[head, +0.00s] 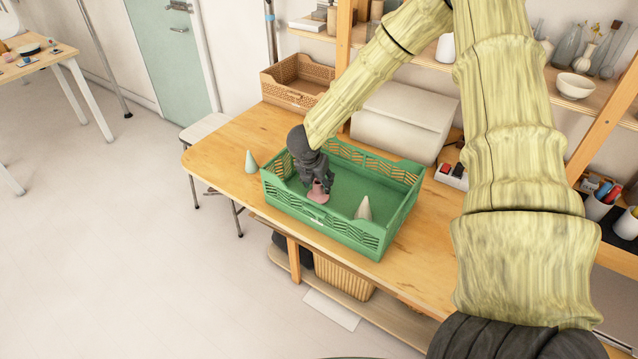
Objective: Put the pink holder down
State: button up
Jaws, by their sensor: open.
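The pink holder (318,196) stands inside the green crate (385,241), in its left part close to the front wall. It looks upright, with a wide base and a narrower top. My gripper (317,182) reaches down into the crate right over the holder. Its dark fingers are open around or just beside the holder's top; at this size I cannot tell whether they touch it. The gripper hides part of the holder's upper end.
A pale cone (363,208) stands in the crate's right part. Another pale green cone (251,162) stands on the wooden table (222,150) left of the crate. A white box (402,125) and a tan basket (297,80) are behind. The crate's middle floor is bare.

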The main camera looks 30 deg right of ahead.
jog(key=b+v, duration=0.1)
jog(key=v, duration=1)
jog(key=shift+b, duration=0.35)
